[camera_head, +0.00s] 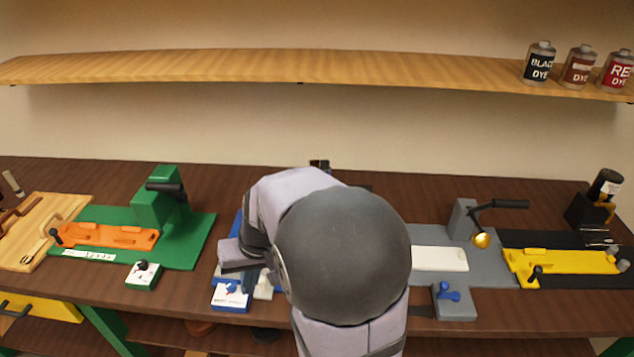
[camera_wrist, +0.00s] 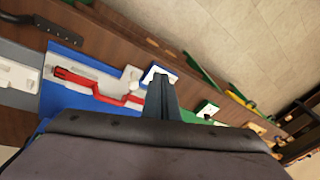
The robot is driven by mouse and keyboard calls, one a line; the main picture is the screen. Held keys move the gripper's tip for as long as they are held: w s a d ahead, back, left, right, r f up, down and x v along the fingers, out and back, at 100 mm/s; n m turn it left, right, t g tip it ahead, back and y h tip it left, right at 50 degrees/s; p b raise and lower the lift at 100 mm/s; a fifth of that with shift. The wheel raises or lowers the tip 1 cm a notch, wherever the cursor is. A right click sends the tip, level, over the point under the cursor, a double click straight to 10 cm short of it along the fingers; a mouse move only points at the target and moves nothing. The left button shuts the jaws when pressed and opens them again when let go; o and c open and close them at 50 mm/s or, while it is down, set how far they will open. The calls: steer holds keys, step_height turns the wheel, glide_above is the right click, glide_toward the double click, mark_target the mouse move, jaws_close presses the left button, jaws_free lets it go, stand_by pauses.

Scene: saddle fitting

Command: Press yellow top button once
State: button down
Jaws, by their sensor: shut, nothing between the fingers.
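I cannot make out a yellow top button in either view. My gripper (camera_wrist: 162,82) is shut and empty in the wrist view, its fingers over or close to a small blue-and-white box (camera_wrist: 150,73). Whether they touch it I cannot tell. My arm hides most of the blue station there. A yellow fixture (camera_head: 565,261) with a black knob lies on a black mat at the right.
A green station (camera_head: 195,245) with an orange fixture (camera_head: 115,236) stands left, with a small green-and-white box (camera_head: 145,275) in front. A grey station (camera_head: 490,270) with a lever press and blue switch stands right of my arm. Dye cans (camera_head: 580,65) sit on the shelf above.

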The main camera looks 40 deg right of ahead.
steer(key=w+d+r+m+t+h+p, duration=0.1)
steer(key=w+d+r+m+t, duration=0.1)
steer(key=d+r, duration=0.3)
steer(key=w+d+r+m+t+h+p, duration=0.1)
steer(key=w+d+r, duration=0.4)
steer(key=d, duration=0.9)
steer(key=w+d+r+m+t+h+p, duration=0.1)
steer(key=w+d+r+m+t+p, duration=0.2)
steer(key=d+r, duration=0.3)
steer(key=d, duration=0.4)
steer(key=shift+w+r+m, duration=0.3)
steer(key=shift+r+m, duration=0.05)
steer(key=shift+m, duration=0.05)
steer(key=shift+d+f, duration=0.1)
step_height(320, 180, down, 7)
steer(key=b, duration=0.5)
steer(key=shift+f, duration=0.2)
steer(key=shift+f+b, duration=0.6)
steer(key=shift+b, duration=0.35)
steer(key=shift+f+b, duration=0.65)
steer(key=shift+b, duration=0.25)
